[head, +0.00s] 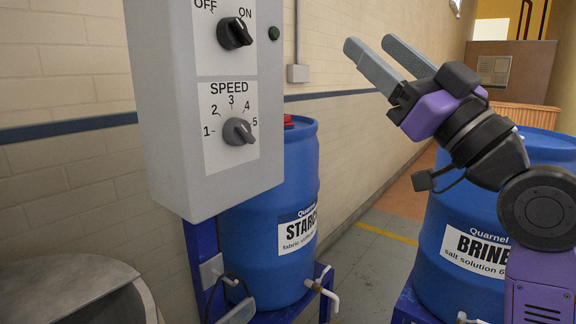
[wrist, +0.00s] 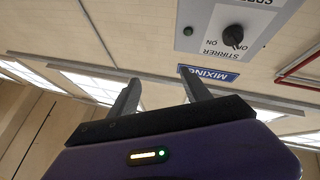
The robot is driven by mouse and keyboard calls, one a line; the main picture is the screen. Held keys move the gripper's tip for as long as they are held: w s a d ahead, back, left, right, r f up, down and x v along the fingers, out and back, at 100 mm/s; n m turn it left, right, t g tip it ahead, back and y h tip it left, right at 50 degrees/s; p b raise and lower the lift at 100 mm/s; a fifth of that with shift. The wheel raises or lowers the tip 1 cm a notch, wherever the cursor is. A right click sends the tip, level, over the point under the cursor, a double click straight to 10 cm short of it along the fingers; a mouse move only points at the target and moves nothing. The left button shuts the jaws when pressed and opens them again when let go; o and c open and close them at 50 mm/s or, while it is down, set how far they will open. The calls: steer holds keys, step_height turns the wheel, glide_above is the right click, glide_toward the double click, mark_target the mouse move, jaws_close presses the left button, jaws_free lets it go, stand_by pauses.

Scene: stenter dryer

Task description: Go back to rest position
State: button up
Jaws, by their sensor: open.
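My gripper (head: 369,43) is raised in the right half of the head view, with its two grey fingers apart and nothing between them. It points up and left, clear to the right of the grey control box (head: 168,110). In the wrist view the open fingers (wrist: 157,80) frame bare wall and ceiling. The box carries a black OFF/ON knob (head: 235,34) and a grey SPEED knob (head: 239,132) with a scale from 1 to 5. In the wrist view the box (wrist: 270,22) appears upside down, beyond the fingers.
A blue STARCH barrel (head: 295,170) stands behind the box on a blue frame. A blue BRINE barrel (head: 470,215) stands below my arm at right. Open floor (head: 370,255) shows between the barrels.

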steer(key=s+d+f+m+t+h+p, duration=0.1)
steer(key=s+d+f+m+h, duration=0.3)
steer(key=f, duration=0.5)
steer(key=s+d+f+m+t+h+p, duration=0.1)
steer(key=d+f+m+h, duration=0.1)
steer(key=f+m+h, duration=0.45)
steer(key=s+d+f+m+t+h+p, duration=0.1)
steer(key=s+d+f+m+t+h, duration=0.25)
steer(key=f, duration=0.85)
steer(key=s+f+n+g+p, duration=0.1)
steer(key=s+f+g, duration=0.2)
steer(key=s+f, duration=0.3)
steer(key=s+a+f+n+g+h+p, duration=0.1)
steer(key=s+f+g, duration=0.3)
steer(key=s, duration=1.2)
steer(key=s+f+n+g+p, duration=0.1)
steer(key=s+f+n+g, duration=0.1)
steer(key=s+f, duration=0.7)
steer(key=shift+s+a+f+g+p, duration=0.15)
steer(key=shift+s+a+g+p, duration=0.2)
steer(key=shift+s+g, duration=0.5)
steer(key=shift+s, duration=0.1)
